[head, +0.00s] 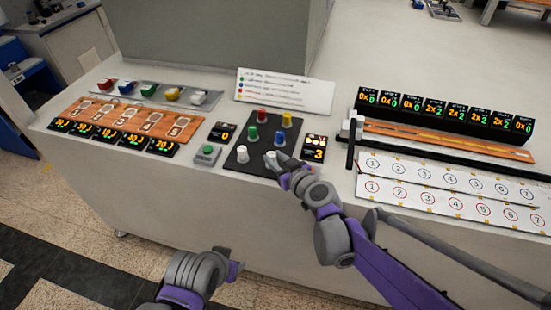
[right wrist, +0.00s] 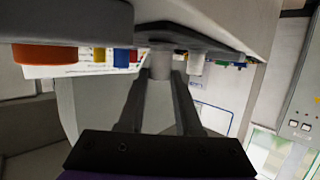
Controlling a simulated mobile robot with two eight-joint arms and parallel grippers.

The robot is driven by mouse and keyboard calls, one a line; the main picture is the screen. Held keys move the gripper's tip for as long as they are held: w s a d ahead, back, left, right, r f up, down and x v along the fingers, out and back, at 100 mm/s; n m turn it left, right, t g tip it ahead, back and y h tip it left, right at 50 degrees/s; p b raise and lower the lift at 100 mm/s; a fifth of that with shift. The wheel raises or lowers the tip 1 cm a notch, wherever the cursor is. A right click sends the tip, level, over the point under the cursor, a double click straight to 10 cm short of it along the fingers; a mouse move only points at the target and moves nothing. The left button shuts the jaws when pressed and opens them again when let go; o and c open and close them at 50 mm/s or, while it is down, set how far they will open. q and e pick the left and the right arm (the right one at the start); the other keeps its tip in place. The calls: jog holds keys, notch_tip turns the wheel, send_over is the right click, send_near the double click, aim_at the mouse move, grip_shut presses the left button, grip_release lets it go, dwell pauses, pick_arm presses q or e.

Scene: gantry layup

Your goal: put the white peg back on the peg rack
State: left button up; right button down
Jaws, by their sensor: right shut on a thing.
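The peg rack is a dark board (head: 240,168) on the counter. Red (head: 261,115), yellow (head: 287,120), green (head: 252,134) and blue (head: 279,138) pegs stand on it, with a white peg (head: 242,154) at its near left. My right gripper (head: 275,161) is at the near right part of the board. In the right wrist view it is shut on a pale white peg (right wrist: 160,65), close to the board; whether the peg is seated cannot be told. My left gripper (head: 235,264) is low, off the counter front, its jaws unclear.
A small display (head: 314,148) reading 3 stands right of the board. A button box (head: 207,154) and another display (head: 222,132) are at its left. A sign (head: 285,90) stands behind. Numbered white strips (head: 440,190) lie to the right.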

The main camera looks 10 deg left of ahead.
jog(key=shift+f, duration=0.2)
jog(key=c, duration=0.6)
grip_release()
jog(key=shift+r, duration=0.1)
